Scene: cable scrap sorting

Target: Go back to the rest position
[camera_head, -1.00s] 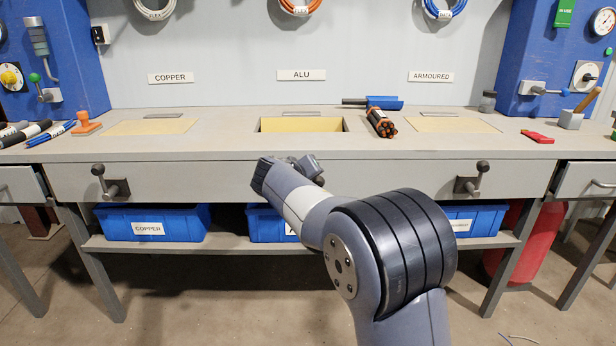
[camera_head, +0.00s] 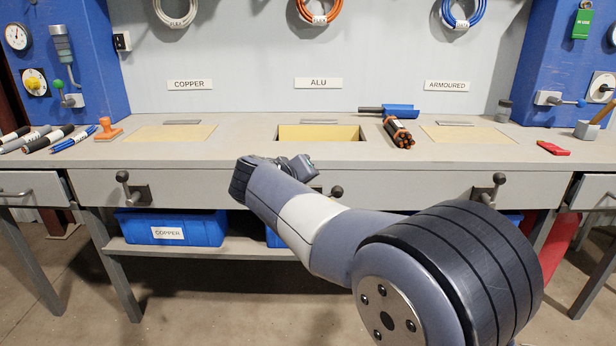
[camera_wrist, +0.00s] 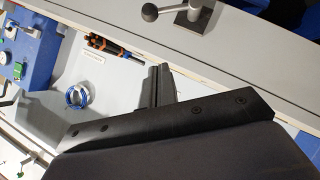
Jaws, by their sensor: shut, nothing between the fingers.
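My gripper (camera_wrist: 158,84) shows in the wrist view as two dark fingers, closed together and empty. In the head view my arm reaches in front of the bench's front edge, and the fingers are hidden behind the wrist. The bench (camera_head: 240,150) has an open hatch (camera_head: 320,133) under the ALU label, with yellow inside. The hatches under COPPER (camera_head: 172,132) and ARMOURED (camera_head: 468,134) are covered by yellowish plates.
Several cables (camera_head: 45,138) lie at the left. Front levers (camera_head: 130,190) stick out. A blue COPPER bin (camera_head: 190,228) sits below.

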